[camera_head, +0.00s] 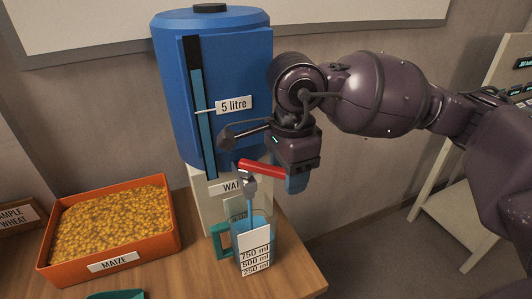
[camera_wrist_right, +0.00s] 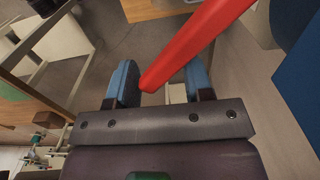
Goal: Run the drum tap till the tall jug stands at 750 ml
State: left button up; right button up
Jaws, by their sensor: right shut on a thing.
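The blue drum (camera_head: 240,75) stands on a pale base, and its tap (camera_head: 249,185) has a red lever (camera_head: 262,169). A thin stream of water runs from the tap into the clear tall jug (camera_head: 270,222) below. The jug has a green handle (camera_head: 220,240) and a white label (camera_head: 254,248) marked 750, 500 and 250 ml. Bluish water shows beside the label; its exact level against the marks is hard to read. My right gripper (camera_head: 297,178) is shut on the lever's free end, which also shows between its blue fingers in the wrist view (camera_wrist_right: 160,82). My left gripper is out of view.
An orange tray (camera_head: 172,238) of maize stands left of the drum. A 5 litre tag (camera_head: 234,105) sits beside the drum's gauge (camera_head: 203,120).

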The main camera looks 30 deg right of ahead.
jog(key=shift+w+d+f+b, duration=0.1)
jog(key=shift+w+d+b, duration=0.15)
jog(key=shift+w, duration=0.4)
jog(key=shift+w+d+b, duration=0.1)
jog(key=shift+w+b, duration=0.2)
jog(key=shift+w, duration=0.3)
jog(key=shift+c, duration=1)
jog(key=shift+w+d+b, duration=0.25)
jog(key=shift+w+b, duration=0.25)
jog(key=shift+w, duration=0.8)
jog(key=c, duration=0.3)
jog(key=shift+w+d, duration=0.1)
jog(key=shift+w, duration=0.1)
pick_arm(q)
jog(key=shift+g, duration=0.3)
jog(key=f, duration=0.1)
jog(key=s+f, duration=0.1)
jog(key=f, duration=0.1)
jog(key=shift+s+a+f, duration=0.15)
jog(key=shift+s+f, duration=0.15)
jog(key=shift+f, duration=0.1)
pick_arm(e)
jog(key=shift+d+r, duration=0.1)
jog(key=shift+r, duration=0.1)
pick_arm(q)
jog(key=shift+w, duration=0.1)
pick_arm(e)
jog(key=shift+o, duration=0.6)
jog(key=shift+w+d, duration=0.15)
